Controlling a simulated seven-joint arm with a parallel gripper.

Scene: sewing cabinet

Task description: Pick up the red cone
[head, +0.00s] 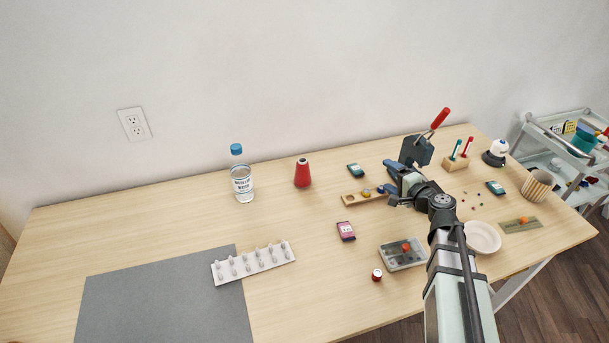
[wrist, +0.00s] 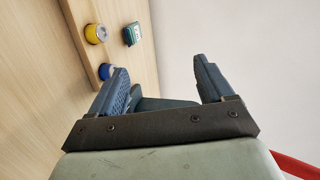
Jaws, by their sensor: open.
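The red cone (head: 303,174) stands upright on the wooden table, near the back edge and right of the water bottle, in the head view. It does not show in the wrist view. My gripper (head: 388,182) is to the right of the cone, above the table near the wooden strip. In the wrist view my gripper (wrist: 163,88) has its two fingers wide apart with nothing between them.
A water bottle (head: 242,181) stands left of the cone. A wooden strip (head: 362,197) with small round pieces lies between cone and gripper. A dark green box (head: 355,170) is near it. A grey mat (head: 165,300) and white tray (head: 252,262) lie front left.

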